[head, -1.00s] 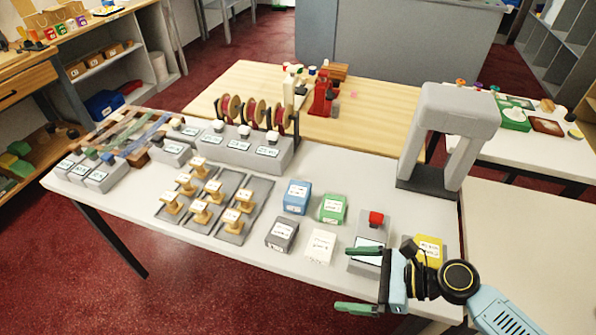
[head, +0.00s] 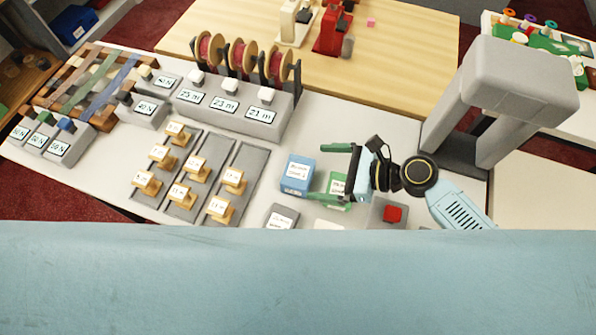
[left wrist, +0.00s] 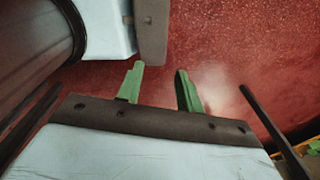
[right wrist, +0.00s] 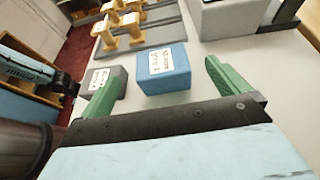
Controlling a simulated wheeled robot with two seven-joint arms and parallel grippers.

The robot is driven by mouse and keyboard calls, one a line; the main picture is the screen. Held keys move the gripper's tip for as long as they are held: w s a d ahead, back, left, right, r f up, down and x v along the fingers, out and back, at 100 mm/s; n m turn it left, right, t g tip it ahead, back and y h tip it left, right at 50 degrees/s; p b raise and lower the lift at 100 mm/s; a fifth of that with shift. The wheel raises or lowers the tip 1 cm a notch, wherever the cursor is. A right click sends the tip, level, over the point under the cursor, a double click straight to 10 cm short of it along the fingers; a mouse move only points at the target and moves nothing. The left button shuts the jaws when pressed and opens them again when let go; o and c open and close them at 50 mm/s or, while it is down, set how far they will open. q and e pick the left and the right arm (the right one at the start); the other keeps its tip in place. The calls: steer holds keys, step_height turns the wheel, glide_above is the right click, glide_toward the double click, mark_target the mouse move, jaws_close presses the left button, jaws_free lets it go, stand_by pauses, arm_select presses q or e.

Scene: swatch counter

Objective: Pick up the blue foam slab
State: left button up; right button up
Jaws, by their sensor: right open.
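The blue foam slab (head: 298,175), a small block with a white label, lies on the white counter (head: 345,123), right of the grey trays. My right gripper (head: 334,172) is open and empty, just right of the slab, its fingers pointing towards it and partly covering the green block. In the right wrist view the blue slab (right wrist: 163,72) shows ahead, between the directions of the two green fingers, apart from both. My left gripper (left wrist: 160,72) shows only in its wrist view, open and empty above the red floor.
A green block (head: 337,184) and a grey block (head: 281,216) lie close to the slab. A red button (head: 392,213) is under my right arm. A grey arch (head: 520,75) stands right; spools (head: 241,56) stand behind. A pale blue part of me hides the near counter.

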mark_target(299, 171)
steer(key=shift+x, duration=0.95)
steer(key=shift+f+b+x, duration=0.15)
steer(key=shift+f+x, duration=0.05)
steer(key=shift+x, duration=1.15)
steer(key=shift+f+b+x, duration=0.15)
steer(key=shift+x, duration=1.2)
steer(key=shift+s+d, duration=0.1)
steer(key=shift+d, duration=0.05)
steer(key=shift+c, duration=0.4)
steer(key=c, duration=0.9)
